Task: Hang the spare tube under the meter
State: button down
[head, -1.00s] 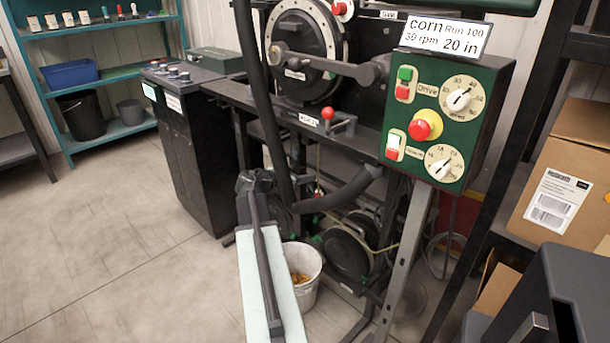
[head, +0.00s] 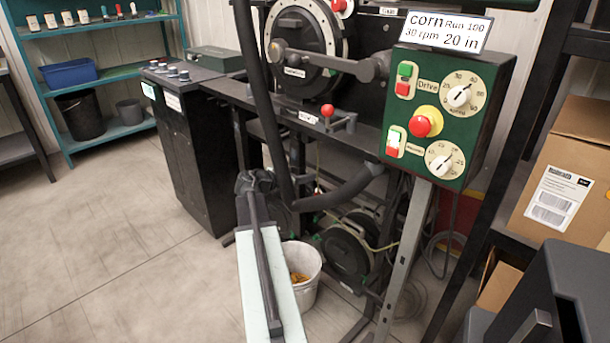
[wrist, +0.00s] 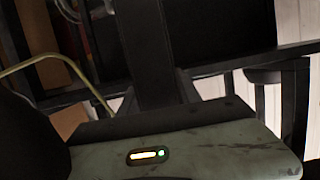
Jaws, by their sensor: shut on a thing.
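The meter (head: 300,45), a dark round housing with a pale ring, sits on the black stand at top centre in the head view. My gripper (head: 254,182) is at the far end of my pale arm, low in front of the stand and left of the white bucket. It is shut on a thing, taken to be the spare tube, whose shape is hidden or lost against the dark. The wrist view shows dark bars and my own housing with a small light; I cannot pick out the tube there. The place under the meter is partly hidden by a thick black hose (head: 258,90).
A white bucket (head: 313,290) with yellow grains stands on the floor beside my arm. A green control panel (head: 440,112) stands on a grey post at right. A black cabinet (head: 195,150) is left of the stand. Open floor lies at lower left. Cardboard boxes (head: 560,170) are at right.

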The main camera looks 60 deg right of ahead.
jog(key=shift+f, duration=0.1)
jog(key=c, duration=0.8)
grip_release()
jog(key=shift+o, duration=0.2)
jog(key=p+v, duration=0.2)
jog(key=v, duration=0.5)
jog(key=shift+a, duration=0.4)
jog(key=shift+w, duration=0.1)
